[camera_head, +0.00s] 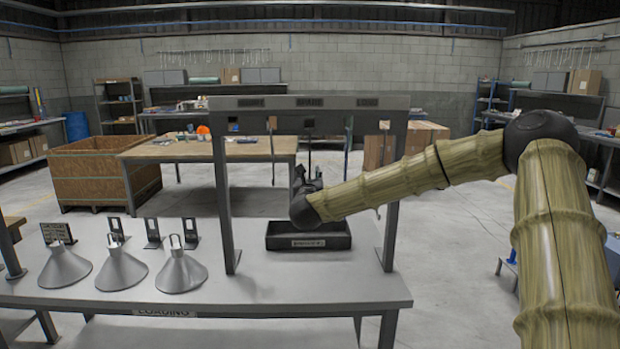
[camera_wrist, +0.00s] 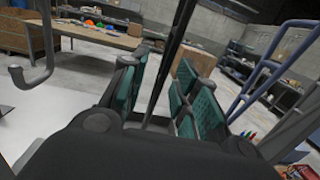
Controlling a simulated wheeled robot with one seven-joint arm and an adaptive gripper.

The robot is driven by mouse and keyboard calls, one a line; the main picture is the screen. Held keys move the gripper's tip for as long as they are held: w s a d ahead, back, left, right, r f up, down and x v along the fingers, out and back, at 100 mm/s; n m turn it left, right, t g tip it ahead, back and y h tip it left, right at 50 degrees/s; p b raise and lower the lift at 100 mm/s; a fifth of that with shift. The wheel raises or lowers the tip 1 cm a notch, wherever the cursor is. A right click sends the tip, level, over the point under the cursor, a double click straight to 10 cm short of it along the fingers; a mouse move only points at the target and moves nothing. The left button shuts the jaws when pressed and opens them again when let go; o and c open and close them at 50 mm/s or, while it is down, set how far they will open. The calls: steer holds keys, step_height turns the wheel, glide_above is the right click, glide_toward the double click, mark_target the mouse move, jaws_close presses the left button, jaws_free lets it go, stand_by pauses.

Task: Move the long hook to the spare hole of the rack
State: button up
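The rack is a dark grey frame (camera_head: 310,102) on the white bench. A few thin hooks hang from its beam, such as one at the left (camera_head: 272,150) and one at the right (camera_head: 347,140). My gripper (camera_head: 306,182) is under the middle of the beam, over a black tray, and looks small and dark there. In the wrist view, my gripper (camera_wrist: 160,100) has its teal-padded fingers apart, with a dark rod (camera_wrist: 172,50) running between them. I cannot tell whether the pads touch it or which hook it is. A grey hook's curved end (camera_wrist: 38,72) shows at the left. The spare hole is not discernible.
The black tray (camera_head: 280,243) stands on the bench (camera_head: 250,290) inside the rack. Several grey cone hoods (camera_head: 122,270) and small black stands (camera_head: 152,235) are left of it. The rack's posts (camera_head: 225,200) flank my gripper. Bare bench lies in front.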

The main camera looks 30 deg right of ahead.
steer(key=v, duration=1.2)
steer(key=a+f+n+y, duration=0.3)
steer(key=a+f+n, duration=0.35)
steer(key=f, duration=0.25)
steer(key=a+f+n+y, duration=0.4)
steer(key=a+f+n, duration=0.25)
steer(key=f, duration=0.35)
steer(key=s+a+f+n+g+y, duration=0.1)
steer(key=s+a+f+n, duration=0.15)
steer(key=f, duration=0.25)
steer(key=s+a+f+n+g+y+p, duration=0.1)
steer(key=s+a+f+n+g, duration=0.1)
steer(key=s+f+n, duration=0.3)
steer(key=s+a+f+n+g+y, duration=0.1)
steer(key=a+f+n, duration=0.1)
steer(key=f, duration=0.4)
steer(key=s+a+f+n+g+y, duration=0.1)
steer(key=s+a+f+n+g, duration=0.25)
steer(key=s+f+n, duration=0.5)
steer(key=s+f+n+g, duration=0.4)
steer(key=s+f, duration=0.3)
steer(key=s, duration=0.8)
steer(key=s+f+n+g+p, duration=0.1)
steer(key=s+f+n+g, duration=0.3)
steer(key=s, duration=1.1)
step_height(320, 180, down, 4)
steer(key=a+n, duration=0.1)
steer(key=n, duration=0.2)
steer(key=shift+r+n, duration=0.15)
steer(key=shift+n, duration=0.15)
